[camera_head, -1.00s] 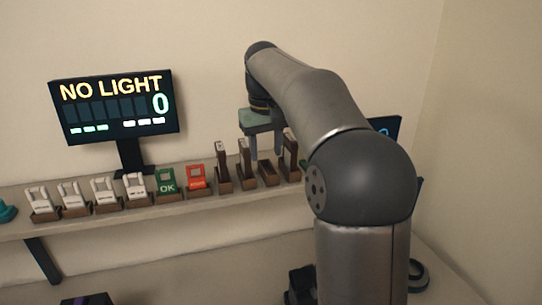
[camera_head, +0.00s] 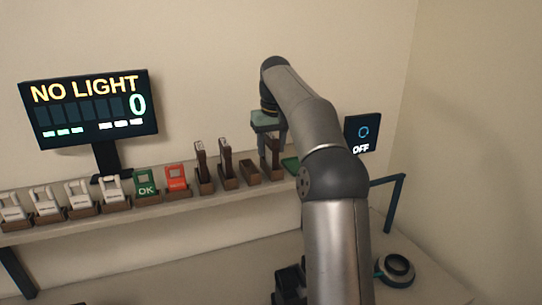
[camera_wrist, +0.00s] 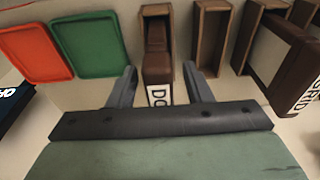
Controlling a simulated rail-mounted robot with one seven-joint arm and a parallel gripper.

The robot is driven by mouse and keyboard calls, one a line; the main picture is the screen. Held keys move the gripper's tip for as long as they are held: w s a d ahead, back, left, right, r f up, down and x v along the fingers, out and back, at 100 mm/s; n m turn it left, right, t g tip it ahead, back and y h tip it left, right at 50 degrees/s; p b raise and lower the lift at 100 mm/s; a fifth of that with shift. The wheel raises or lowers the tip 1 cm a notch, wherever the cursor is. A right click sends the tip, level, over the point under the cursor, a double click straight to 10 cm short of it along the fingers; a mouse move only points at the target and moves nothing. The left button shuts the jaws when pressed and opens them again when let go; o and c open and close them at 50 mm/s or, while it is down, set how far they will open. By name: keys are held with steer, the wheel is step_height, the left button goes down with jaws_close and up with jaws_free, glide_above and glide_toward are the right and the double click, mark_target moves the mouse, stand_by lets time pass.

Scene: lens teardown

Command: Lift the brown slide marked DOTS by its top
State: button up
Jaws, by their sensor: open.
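The brown slide marked DOTS (camera_wrist: 158,68) stands in a brown wooden holder, its white label partly cut off by my gripper's body, with "DO" readable. In the head view it is the rightmost brown slide (camera_head: 276,146), partly behind my gripper. My gripper (camera_wrist: 159,72) is open, with one finger on each side of the slide. A gap shows on both sides in the wrist view. In the head view my gripper (camera_head: 269,147) points down at the slide's upper part.
An empty holder (camera_wrist: 211,36) stands beside the slide, then a slide marked GRID (camera_wrist: 290,72). On the other side are a green tray (camera_wrist: 90,45) and a red tray (camera_wrist: 31,52). A display reading NO LIGHT (camera_head: 90,105) and a screen reading OFF (camera_head: 362,134) stand behind.

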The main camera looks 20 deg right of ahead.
steer(key=shift+w+f, duration=0.15)
steer(key=shift+f, duration=0.75)
jaws_close()
steer(key=shift+r, duration=0.1)
